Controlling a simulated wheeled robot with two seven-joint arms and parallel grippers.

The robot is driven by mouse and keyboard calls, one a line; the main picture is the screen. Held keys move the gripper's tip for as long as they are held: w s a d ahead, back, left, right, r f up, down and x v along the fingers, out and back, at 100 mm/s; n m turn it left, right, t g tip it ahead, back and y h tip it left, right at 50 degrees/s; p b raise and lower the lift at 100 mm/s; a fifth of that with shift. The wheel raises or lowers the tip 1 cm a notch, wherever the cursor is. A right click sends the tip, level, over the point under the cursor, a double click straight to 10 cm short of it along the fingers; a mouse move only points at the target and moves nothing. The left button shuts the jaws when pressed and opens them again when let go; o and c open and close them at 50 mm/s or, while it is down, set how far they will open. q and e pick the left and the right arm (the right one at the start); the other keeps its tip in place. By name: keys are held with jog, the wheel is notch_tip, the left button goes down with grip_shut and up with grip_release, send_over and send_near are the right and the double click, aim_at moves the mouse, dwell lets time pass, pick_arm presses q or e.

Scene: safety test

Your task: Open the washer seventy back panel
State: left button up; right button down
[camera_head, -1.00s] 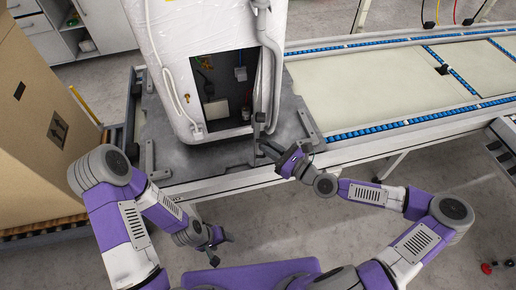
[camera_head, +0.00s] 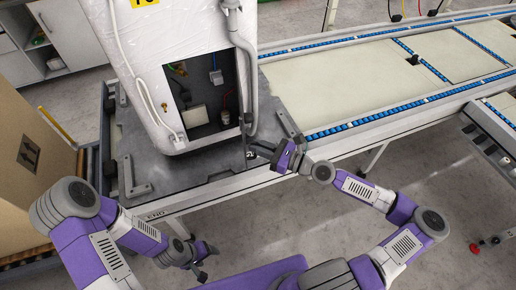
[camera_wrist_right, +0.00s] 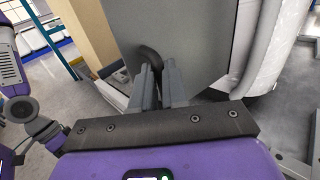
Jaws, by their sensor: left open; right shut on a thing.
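The washer (camera_head: 148,65) is a white cabinet standing on a dark grey platform at the conveyor's end. Its rear opening shows dark insides with a blue part and red wiring. The grey back panel (camera_wrist_right: 195,35) shows broadly in the right wrist view and stands swung away from the opening; in the head view it is nearly edge-on. My right gripper (camera_head: 254,147) is at the opening's lower right. In the wrist view its fingers (camera_wrist_right: 158,88) are shut on the panel's dark curved handle (camera_wrist_right: 150,57). My left gripper (camera_head: 210,262) is open and empty, low in front of the platform.
A grey hose (camera_head: 249,75) runs down the washer's right side. The conveyor (camera_head: 350,90) with blue roller strips extends right. A cardboard box (camera_head: 25,150) stands at left. Brackets stand on the platform's edges. The floor in front of the conveyor is open.

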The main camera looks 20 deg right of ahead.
jog(key=c, duration=1.2)
grip_release()
jog(key=shift+w+d+r, duration=0.15)
jog(key=shift+w+r, duration=0.1)
jog(key=shift+w, duration=0.1)
jog(key=shift+o, duration=0.2)
jog(key=shift+s, duration=0.15)
jog(key=p+v, duration=0.1)
jog(key=v, duration=0.6)
jog(key=shift+s+f, duration=0.2)
jog(key=shift+f, duration=0.05)
jog(key=shift+d, duration=0.15)
